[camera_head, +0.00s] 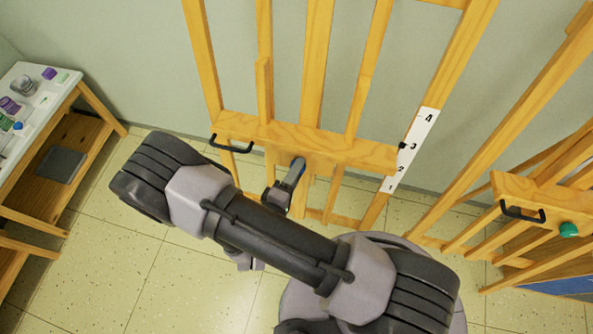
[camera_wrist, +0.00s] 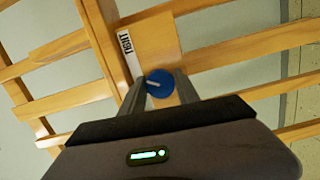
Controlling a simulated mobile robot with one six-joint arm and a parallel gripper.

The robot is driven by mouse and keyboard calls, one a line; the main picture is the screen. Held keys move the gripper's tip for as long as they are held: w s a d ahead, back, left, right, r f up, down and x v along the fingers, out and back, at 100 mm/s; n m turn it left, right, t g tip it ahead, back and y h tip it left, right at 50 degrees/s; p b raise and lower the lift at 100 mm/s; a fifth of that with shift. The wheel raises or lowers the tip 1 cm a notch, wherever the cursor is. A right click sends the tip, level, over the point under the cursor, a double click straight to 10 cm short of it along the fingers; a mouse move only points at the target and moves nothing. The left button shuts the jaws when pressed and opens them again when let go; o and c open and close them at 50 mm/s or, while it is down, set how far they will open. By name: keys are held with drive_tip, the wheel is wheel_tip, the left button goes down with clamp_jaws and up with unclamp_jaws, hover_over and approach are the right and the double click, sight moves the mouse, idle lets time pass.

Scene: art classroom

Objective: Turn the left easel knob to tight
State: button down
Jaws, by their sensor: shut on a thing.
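The left easel (camera_head: 330,146) is a light wooden frame in the middle of the head view. Its round blue knob (camera_wrist: 160,83) sits between my fingers in the wrist view and has a short white mark pointing toward the left. A white label reading TIGHT (camera_wrist: 126,42) is on the wood above and to the left of the knob. My gripper (camera_wrist: 161,90) is shut on the knob, one finger on each side. In the head view my gripper (camera_head: 290,178) reaches up to the easel below its crossbar, and my arm hides part of the lower frame.
The crossbar carries a black handle (camera_head: 231,144). A white scale strip (camera_head: 412,150) numbered 1 to 4 has a black pointer near 3. Another easel (camera_head: 517,188) with a green knob (camera_head: 569,230) stands at right. A table (camera_head: 42,105) with jars stands at left. Open floor lies between.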

drive_tip(key=m+b, duration=0.1)
drive_tip(key=m, duration=0.3)
drive_tip(key=shift+m+g+y+b, duration=0.3)
drive_tip(key=shift+b, duration=0.05)
idle(0.3)
drive_tip(key=c, duration=0.9)
unclamp_jaws()
drive_tip(key=p+v, duration=0.2)
drive_tip(key=v, duration=1.5)
drive_tip(key=shift+s+p, duration=0.2)
drive_tip(key=shift+p, duration=0.2)
drive_tip(key=shift+r, duration=0.1)
